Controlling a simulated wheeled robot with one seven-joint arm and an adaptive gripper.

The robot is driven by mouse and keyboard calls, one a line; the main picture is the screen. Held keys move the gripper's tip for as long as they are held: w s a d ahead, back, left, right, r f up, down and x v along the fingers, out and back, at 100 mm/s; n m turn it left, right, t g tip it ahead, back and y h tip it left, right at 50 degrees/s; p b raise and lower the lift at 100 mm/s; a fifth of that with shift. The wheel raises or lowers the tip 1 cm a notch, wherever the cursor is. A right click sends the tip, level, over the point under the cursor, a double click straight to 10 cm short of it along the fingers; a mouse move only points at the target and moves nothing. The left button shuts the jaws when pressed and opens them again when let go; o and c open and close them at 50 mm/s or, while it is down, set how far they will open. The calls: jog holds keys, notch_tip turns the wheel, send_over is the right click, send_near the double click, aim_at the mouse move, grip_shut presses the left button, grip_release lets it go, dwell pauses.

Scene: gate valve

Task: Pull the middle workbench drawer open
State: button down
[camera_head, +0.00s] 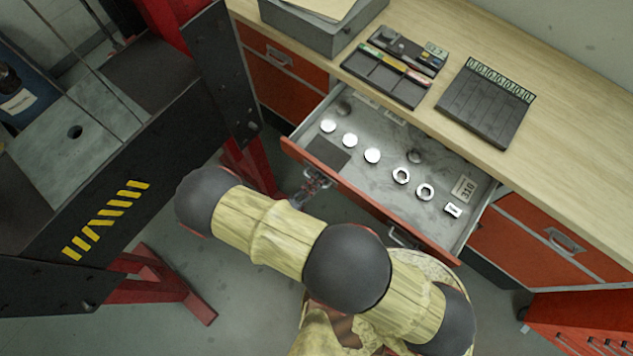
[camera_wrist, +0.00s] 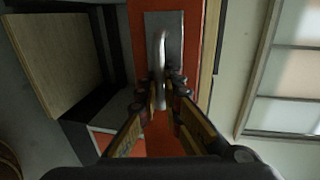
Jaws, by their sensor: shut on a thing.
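The middle workbench drawer (camera_head: 345,188) has a red front and stands well out from the bench in the head view. Its grey tray shows several round discs, nuts and a label plate. My gripper (camera_head: 315,182) is at the left part of the drawer front, partly hidden by my arm. In the wrist view my gripper (camera_wrist: 160,98) has its fingers on either side of a pale bar handle (camera_wrist: 160,65) on the red front, shut on it. A second handle (camera_head: 402,236) shows farther right on the same front.
The wooden benchtop (camera_head: 560,120) carries a grey box (camera_head: 325,30), a black tray (camera_head: 390,75) and a black rack (camera_head: 485,102). Closed red drawers flank the open one. A black and red machine frame (camera_head: 110,190) stands close on the left. A red slotted unit (camera_head: 585,325) is at lower right.

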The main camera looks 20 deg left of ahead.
jog(key=shift+f, duration=0.1)
jog(key=c, duration=2.3)
grip_release()
